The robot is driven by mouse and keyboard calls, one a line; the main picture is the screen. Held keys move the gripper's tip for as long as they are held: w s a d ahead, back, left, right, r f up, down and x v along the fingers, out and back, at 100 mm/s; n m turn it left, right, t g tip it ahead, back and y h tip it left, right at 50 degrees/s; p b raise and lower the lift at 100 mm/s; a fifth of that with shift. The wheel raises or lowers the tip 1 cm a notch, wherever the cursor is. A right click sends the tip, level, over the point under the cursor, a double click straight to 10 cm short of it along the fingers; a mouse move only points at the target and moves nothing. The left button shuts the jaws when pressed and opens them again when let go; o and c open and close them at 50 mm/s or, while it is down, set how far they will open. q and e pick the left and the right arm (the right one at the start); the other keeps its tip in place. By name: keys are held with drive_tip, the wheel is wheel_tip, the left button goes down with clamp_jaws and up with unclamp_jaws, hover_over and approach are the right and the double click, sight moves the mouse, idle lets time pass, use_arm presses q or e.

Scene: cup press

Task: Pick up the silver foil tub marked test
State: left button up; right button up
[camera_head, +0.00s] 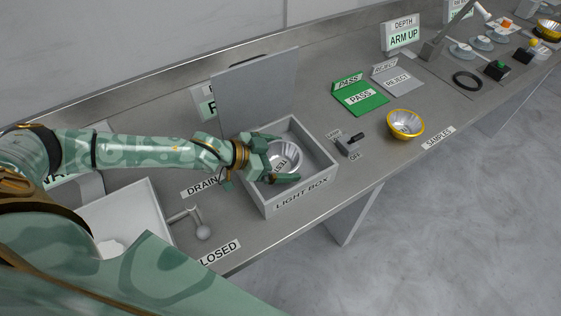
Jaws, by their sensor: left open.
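The silver foil tub marked TEST (286,157) sits inside the grey light box (306,197), whose lid stands raised behind it. My left gripper (284,160) reaches into the box from the left. Its jaws are open, with one finger at the tub's far side and the other at its near side. I cannot tell whether the fingers touch the tub. The tub's left part is hidden by the gripper. My right gripper is not in view.
A yellow-rimmed silver tub (405,124) stands by the SAMPLES label. A small lever switch (347,145) is right of the box. Behind are the green PASS mat (361,98) and grey REJECT mat (400,84). A white basin (130,215) and drain lever (203,232) are left.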

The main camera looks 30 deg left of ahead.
use_arm(q)
drive_tip(key=c, duration=0.9)
drive_tip(key=shift+r, duration=0.1)
